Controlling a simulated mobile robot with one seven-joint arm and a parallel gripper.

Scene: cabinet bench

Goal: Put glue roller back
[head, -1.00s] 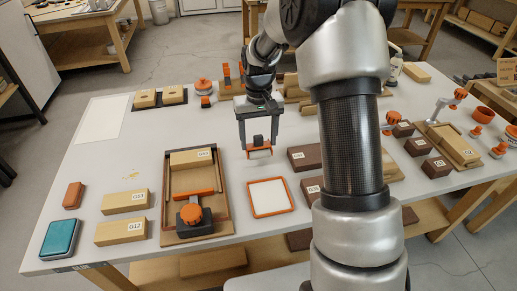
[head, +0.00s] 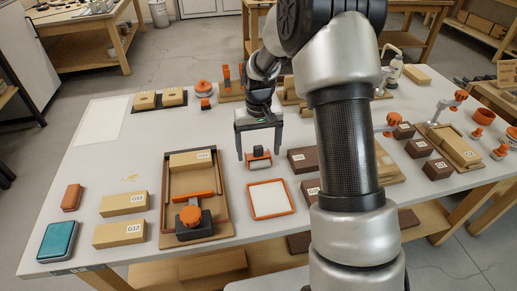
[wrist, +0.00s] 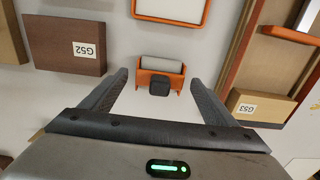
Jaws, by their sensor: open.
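The glue roller (head: 259,163) has an orange frame, a pale grey roller and a dark block-shaped grip. It appears to rest on the pale table just behind the orange-rimmed white tray (head: 270,213). The wrist view shows the roller (wrist: 160,68) with its dark grip towards my gripper. My gripper (head: 258,155) is open, its fingers on either side of the roller with visible gaps. In the wrist view my gripper (wrist: 159,80) holds nothing. Whether the roller touches the table beneath is hard to tell.
Left of the tray is a wooden frame fixture (head: 223,200) holding block G53 (head: 185,160) and an orange knob. Dark block G52 (wrist: 65,45) is close on the other side. Behind stand wooden stands with orange parts (head: 228,88). A bare white sheet (head: 102,120) lies at left.

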